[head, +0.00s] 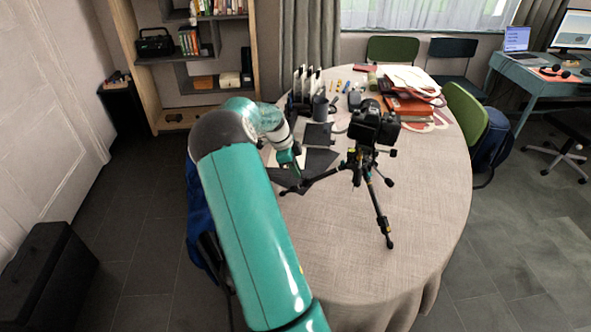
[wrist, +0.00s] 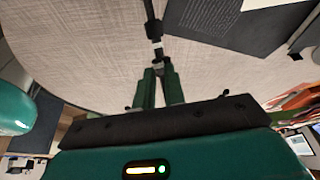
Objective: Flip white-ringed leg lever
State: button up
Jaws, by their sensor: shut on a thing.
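A black camera (head: 372,126) stands on a small black tripod (head: 358,165) on the round table. One tripod leg (head: 322,178) reaches left toward my gripper (head: 299,174). In the wrist view this black leg (wrist: 150,12) has a white ring (wrist: 157,44), just beyond the fingertips. My gripper (wrist: 162,73) has its two green fingers close together at the leg, shut on the small lever (wrist: 164,65) below the ring. The fingers hide most of the lever, so I cannot tell its angle.
Another tripod leg (head: 381,222) points toward the front. The front of the table (head: 345,265) is clear.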

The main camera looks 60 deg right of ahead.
jog(key=shift+s+d+r, duration=0.2)
jog(key=shift+s+r, duration=0.15)
dwell(0.4)
jog(key=shift+s+d+r, duration=0.1)
jog(key=shift+s, duration=0.05)
grip_shut()
jog(key=shift+o, duration=1)
grip_release()
jog(key=shift+r, duration=0.1)
jog(key=shift+w+a+r, duration=0.3)
jog(key=shift+w+r, duration=0.2)
jog(key=shift+r, duration=0.3)
jog(key=shift+w+a+r, duration=0.3)
jog(key=shift+w+r, duration=0.25)
jog(key=shift+r, duration=0.25)
jog(key=shift+w+a+r, duration=0.3)
jog(key=shift+w+r, duration=0.2)
jog(key=shift+r, duration=0.3)
